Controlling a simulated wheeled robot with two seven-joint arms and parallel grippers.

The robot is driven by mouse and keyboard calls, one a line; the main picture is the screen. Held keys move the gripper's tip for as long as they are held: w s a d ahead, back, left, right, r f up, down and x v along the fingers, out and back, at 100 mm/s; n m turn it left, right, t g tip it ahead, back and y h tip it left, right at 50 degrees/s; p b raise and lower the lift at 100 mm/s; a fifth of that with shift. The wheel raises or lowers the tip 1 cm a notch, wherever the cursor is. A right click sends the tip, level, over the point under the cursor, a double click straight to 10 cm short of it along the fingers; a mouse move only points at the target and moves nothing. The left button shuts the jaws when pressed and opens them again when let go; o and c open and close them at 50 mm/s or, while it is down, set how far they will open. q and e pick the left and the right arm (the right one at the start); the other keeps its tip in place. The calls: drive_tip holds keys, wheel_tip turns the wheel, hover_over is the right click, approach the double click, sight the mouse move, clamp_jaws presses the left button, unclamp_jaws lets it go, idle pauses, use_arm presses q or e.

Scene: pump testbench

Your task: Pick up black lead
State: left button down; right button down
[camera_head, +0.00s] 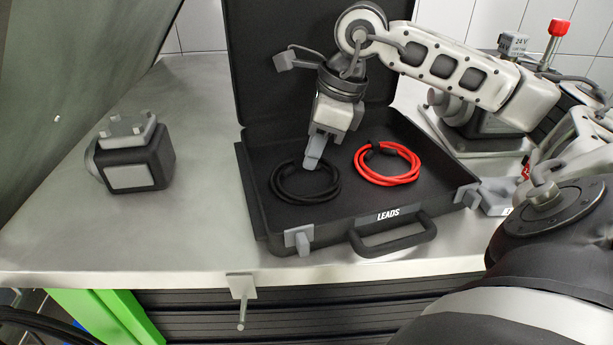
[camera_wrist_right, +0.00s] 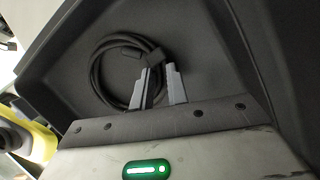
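The black lead (camera_head: 306,182) is a coiled cable lying on the left side of the open black case's floor. It also shows in the right wrist view (camera_wrist_right: 99,77), with a dark band on the coil. My right gripper (camera_head: 313,163) points down over the coil's far right part. In the right wrist view its two grey fingers (camera_wrist_right: 158,72) stand apart at the coil's edge, and a strand seems to run between them. Whether they touch it I cannot tell. My left gripper is not in view.
The black case (camera_head: 260,222) has a raised lid behind, a front handle and a LEADS label. A red coiled lead (camera_head: 386,180) lies to the right. A grey and black block (camera_head: 131,160) stands left on the bench (camera_head: 200,225). A 24 V device (camera_head: 513,44) stands behind right.

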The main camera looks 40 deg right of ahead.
drive_tip(key=shift+r, duration=0.1)
drive_tip(key=shift+r, duration=0.55)
wheel_tip(320, 180, up, 3)
drive_tip(key=shift+a+f+p, duration=0.1)
drive_tip(key=shift+f+p, duration=0.1)
drive_tip(key=shift+p, duration=0.2)
drive_tip(key=s+a+r+p, duration=0.1)
drive_tip(key=s+a+r, duration=0.2)
drive_tip(key=s, duration=0.3)
drive_tip(key=s+a+r, duration=0.4)
drive_tip(key=s+r, duration=0.2)
drive_tip(key=shift+p, duration=0.4)
